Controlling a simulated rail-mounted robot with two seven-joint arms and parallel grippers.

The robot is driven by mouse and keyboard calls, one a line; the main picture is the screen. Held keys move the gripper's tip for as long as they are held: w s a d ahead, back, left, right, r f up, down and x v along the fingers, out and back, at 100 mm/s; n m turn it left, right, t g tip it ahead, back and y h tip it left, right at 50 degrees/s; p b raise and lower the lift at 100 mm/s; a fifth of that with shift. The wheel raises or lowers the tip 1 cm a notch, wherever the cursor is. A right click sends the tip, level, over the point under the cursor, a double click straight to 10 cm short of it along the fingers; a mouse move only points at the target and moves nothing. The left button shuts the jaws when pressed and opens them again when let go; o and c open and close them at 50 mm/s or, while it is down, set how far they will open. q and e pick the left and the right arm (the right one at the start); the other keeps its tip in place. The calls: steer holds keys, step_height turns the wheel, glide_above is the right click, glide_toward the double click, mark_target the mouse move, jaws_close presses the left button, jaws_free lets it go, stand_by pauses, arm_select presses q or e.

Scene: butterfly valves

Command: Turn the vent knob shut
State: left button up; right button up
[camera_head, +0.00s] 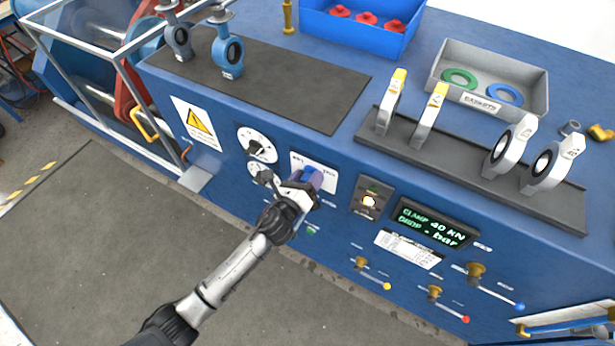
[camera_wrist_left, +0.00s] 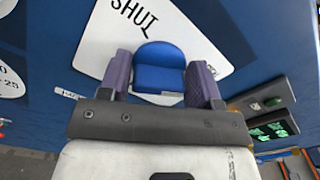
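The vent knob (camera_head: 309,174) is a blue handle on a white plate (camera_head: 326,172) on the front of the blue bench. In the head view my left gripper (camera_head: 306,185) covers part of the knob and plate. My right gripper is in neither view.
Two gauges (camera_head: 257,146) are left of the knob. A rocker switch (camera_head: 370,200) and a green-lettered display (camera_head: 435,224) are to its right. Small lever valves (camera_head: 435,292) stick out lower right. Butterfly valves (camera_head: 228,52) stand on the bench top.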

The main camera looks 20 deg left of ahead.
arm_select(q)
steer(key=c, duration=0.3)
steer(key=shift+c, duration=0.2)
steer(key=shift+n, duration=0.3)
steer(key=n+p, duration=0.1)
steer(key=n, duration=0.3)
steer(key=shift+a+n, duration=0.1)
steer(key=shift+n, duration=0.3)
steer(key=n+p, duration=0.1)
steer(key=n, duration=0.5)
steer(key=shift+f+p, duration=0.1)
steer(key=shift+p, duration=0.3)
steer(key=n+p, duration=0.2)
steer(key=n, duration=0.4)
steer(key=shift+f+n, duration=0.1)
steer(key=shift+n, duration=0.3)
steer(key=n+p, duration=0.1)
steer(key=n, duration=0.2)
steer(key=shift+f+n+p, duration=0.1)
steer(key=shift+n+p, duration=0.2)
steer(key=shift+n, duration=0.1)
steer(key=shift+f+n, duration=0.1)
steer(key=shift+n, duration=0.7)
steer(key=shift+n+p, duration=0.3)
